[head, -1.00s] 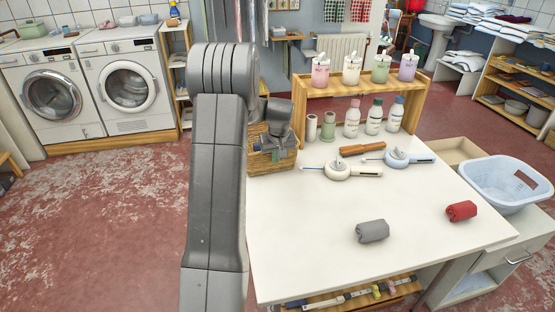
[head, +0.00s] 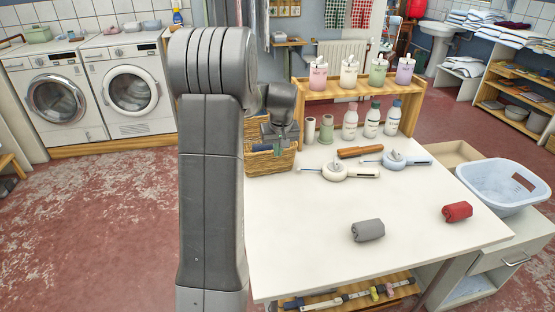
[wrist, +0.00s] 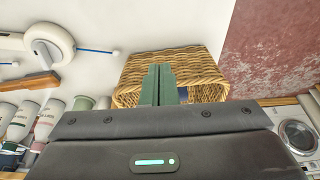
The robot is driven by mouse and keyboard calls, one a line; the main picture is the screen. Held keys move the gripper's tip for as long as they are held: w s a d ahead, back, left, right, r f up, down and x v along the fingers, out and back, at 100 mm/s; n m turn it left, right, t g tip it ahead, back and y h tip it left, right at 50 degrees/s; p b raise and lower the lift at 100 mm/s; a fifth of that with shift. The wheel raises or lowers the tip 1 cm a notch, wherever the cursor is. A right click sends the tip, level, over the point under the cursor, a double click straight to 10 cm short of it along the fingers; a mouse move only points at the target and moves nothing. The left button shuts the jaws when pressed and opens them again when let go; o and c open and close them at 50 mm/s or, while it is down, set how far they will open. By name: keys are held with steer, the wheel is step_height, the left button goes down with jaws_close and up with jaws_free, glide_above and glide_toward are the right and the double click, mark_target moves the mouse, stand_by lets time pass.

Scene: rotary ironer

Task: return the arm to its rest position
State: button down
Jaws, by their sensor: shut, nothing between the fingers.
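My gripper (wrist: 158,84) shows in the wrist view as two green fingers pressed together, with nothing between them. Behind the fingertips in that view is a wicker basket (wrist: 195,56). In the head view my gripper (head: 280,138) is small and dark at the basket (head: 262,162), at the table's back left corner. It seems to be above or at the basket's rim; how far above I cannot tell. My grey arm fills the left middle of the head view and hides part of the floor and the table's left side.
A wooden shelf (head: 345,90) with bottles stands behind. A blue laundry basket (head: 500,187) is at right. Floor at left is clear.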

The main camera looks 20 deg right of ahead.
steer(key=shift+v, duration=1.15)
